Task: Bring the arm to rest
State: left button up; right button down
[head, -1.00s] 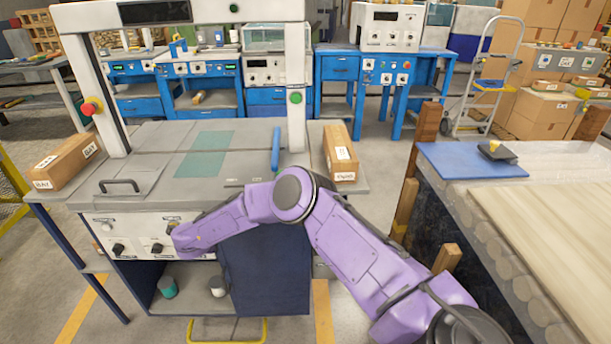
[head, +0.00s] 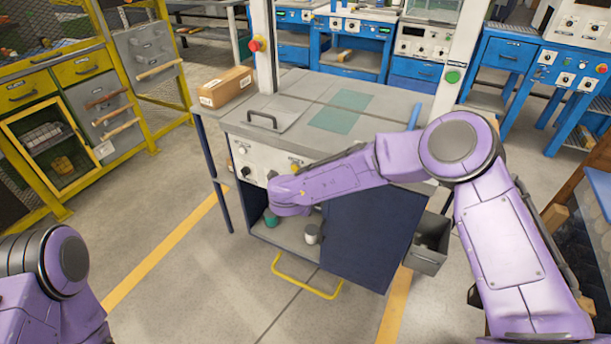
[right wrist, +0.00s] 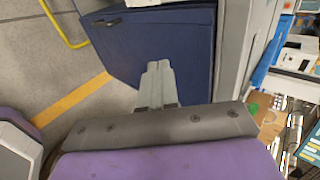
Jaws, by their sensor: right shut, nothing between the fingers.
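My right arm (head: 375,165) is purple and reaches across the front of the grey workbench (head: 290,105). My right gripper (right wrist: 158,82) shows in the right wrist view, with its two grey fingers together and nothing between them. They show against the dark blue cabinet door (right wrist: 140,40); whether they touch it I cannot tell. In the head view the fingers are hidden behind the arm's end. Part of my left arm (head: 50,280) shows at the lower left; its gripper is out of view.
On the bench are a cardboard box (head: 226,87) and a blue rod (head: 414,115). A green cup (head: 271,218) and a white cup (head: 312,233) stand on its lower shelf. Yellow-framed cabinets (head: 85,90) stand at left. The floor (head: 200,290) in front is clear.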

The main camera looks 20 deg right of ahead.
jog(key=s+d+f+n+t+y, duration=0.1)
jog(key=s+d+f+n+y, duration=0.2)
jog(key=s+f+n, duration=1.4)
jog(key=s+d+f+n+g, duration=0.1)
jog(key=s+d, duration=0.3)
jog(key=s, duration=0.7)
jog(key=s+d+f+n+g, duration=0.2)
jog(key=s+d+g, duration=0.1)
jog(key=s, duration=0.9)
jog(key=shift+d+g, duration=0.3)
jog(key=shift+d, duration=0.5)
